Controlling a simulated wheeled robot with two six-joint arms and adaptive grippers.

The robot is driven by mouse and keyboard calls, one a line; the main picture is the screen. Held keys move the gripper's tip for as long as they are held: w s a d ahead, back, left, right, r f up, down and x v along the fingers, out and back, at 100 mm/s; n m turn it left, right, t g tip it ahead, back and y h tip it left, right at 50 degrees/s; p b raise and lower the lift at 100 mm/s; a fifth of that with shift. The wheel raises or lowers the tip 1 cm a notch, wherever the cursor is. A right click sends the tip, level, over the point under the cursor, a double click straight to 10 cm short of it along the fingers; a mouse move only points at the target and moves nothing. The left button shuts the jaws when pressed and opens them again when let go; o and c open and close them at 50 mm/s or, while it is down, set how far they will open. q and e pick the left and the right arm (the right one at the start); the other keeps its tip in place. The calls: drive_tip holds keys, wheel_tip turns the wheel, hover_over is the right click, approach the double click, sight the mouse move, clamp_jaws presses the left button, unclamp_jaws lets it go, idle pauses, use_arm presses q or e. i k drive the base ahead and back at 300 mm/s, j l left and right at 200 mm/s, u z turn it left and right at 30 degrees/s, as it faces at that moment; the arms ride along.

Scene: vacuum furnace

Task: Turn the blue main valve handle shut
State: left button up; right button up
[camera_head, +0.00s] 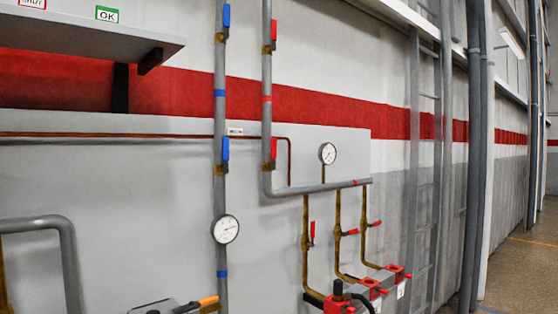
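Two blue lever handles show on the left vertical grey pipe (221,60): an upper blue handle (227,15) near the top edge and a lower blue handle (225,148) beside a small white label (235,131). Both stand upright, parallel to the pipe, on brass valve bodies. I cannot tell from the view which one is the main valve. The label's text is too small to read surely. Neither of my grippers shows in the head view, and nothing touches either blue handle.
Red handles (274,30) sit on the neighbouring pipe. A gauge (225,229) hangs below the lower blue handle; another gauge (328,153) is right. A grey shelf (80,35) with signs juts out upper left. Red-handled branches lead to red blocks (372,288). Open floor lies far right.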

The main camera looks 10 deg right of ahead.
sight(226, 141)
drive_tip(key=i+l+u, duration=0.1)
drive_tip(key=l, duration=0.35)
drive_tip(key=i+l+u, duration=0.1)
drive_tip(key=l, duration=0.4)
drive_tip(key=i+l, duration=0.25)
drive_tip(key=l, duration=0.25)
drive_tip(key=i+l+u, duration=0.15)
drive_tip(key=l, duration=0.35)
drive_tip(key=l+u, duration=0.1)
drive_tip(key=l, duration=0.4)
drive_tip(key=i, duration=0.05)
